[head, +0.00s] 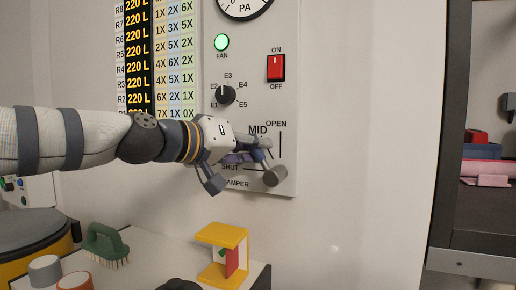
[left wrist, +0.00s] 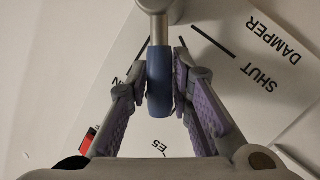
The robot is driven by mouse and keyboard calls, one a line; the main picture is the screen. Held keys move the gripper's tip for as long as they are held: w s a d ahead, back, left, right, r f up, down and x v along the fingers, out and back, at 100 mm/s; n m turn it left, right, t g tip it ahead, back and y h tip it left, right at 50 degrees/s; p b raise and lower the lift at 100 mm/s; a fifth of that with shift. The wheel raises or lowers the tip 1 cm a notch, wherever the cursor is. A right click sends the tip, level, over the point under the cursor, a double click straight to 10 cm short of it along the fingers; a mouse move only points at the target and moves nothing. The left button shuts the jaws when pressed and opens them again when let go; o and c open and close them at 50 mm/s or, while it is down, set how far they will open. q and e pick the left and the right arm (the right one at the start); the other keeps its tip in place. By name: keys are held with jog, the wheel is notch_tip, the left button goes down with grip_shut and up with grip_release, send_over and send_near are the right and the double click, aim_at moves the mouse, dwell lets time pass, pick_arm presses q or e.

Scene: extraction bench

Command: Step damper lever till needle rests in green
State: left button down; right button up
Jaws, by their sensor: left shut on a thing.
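The damper lever has a grey hub (head: 275,176) at the lower right of the wall panel. Its rod ends in a blue grip (left wrist: 159,85). My left gripper (head: 240,160) is shut on this grip; the left wrist view shows a finger on each side of it (left wrist: 160,95). The lever points up and left from its hub, seemingly between the SHUT mark (left wrist: 212,41) and MID. The fingers hide part of the scale. The PA gauge (head: 242,10) is cut off by the top edge, so its needle and green band cannot be read. My right gripper is not in view.
Above the lever are an E1–E5 knob (head: 227,95), a red ON/OFF switch (head: 276,68) and a lit green FAN lamp (head: 222,42). Below, a green brush (head: 104,243) and a yellow stand (head: 222,235) are on the bench. The wall right of the panel is clear.

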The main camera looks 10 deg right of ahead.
pick_arm(q)
jog(key=shift+s+d+r+m, duration=0.2)
jog(key=shift+m, duration=0.2)
jog(key=shift+y, duration=0.3)
jog(key=c, duration=1.4)
grip_release()
jog(key=v, duration=1.2)
